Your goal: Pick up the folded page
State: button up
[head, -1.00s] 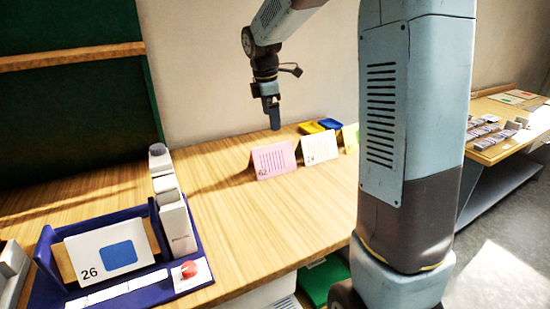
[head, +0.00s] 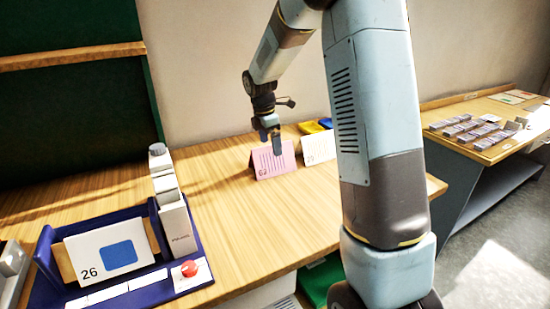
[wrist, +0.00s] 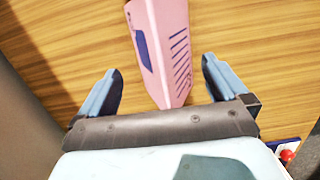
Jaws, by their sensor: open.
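A pink folded page (head: 268,166) stands like a tent on the wooden table (head: 225,215), with a number and dark lines on its face. A white folded page (head: 318,150) stands to its right, partly hidden by my arm. My gripper (head: 272,148) is over the pink page, fingers pointing down, and overlaps its top edge in the head view. In the wrist view my gripper (wrist: 162,72) is open, with one finger on each side of the pink page (wrist: 162,45). Gaps show on both sides; I see no contact.
A blue tray (head: 205,275) with a card marked 26, a grey-white device and a red button (head: 189,268) is at front left. Yellow and blue items (head: 312,127) lie behind the pages. A side table (head: 475,140) holds several small blocks. The table's middle is clear.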

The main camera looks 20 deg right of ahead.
aim_at(272, 155)
jog(key=shift+d+f, duration=0.15)
jog(key=shift+f, duration=1.2)
jog(key=shift+d+f, duration=0.15)
jog(key=shift+f, duration=1.2)
jog(key=shift+c, duration=0.3)
jog(key=c, duration=1.7)
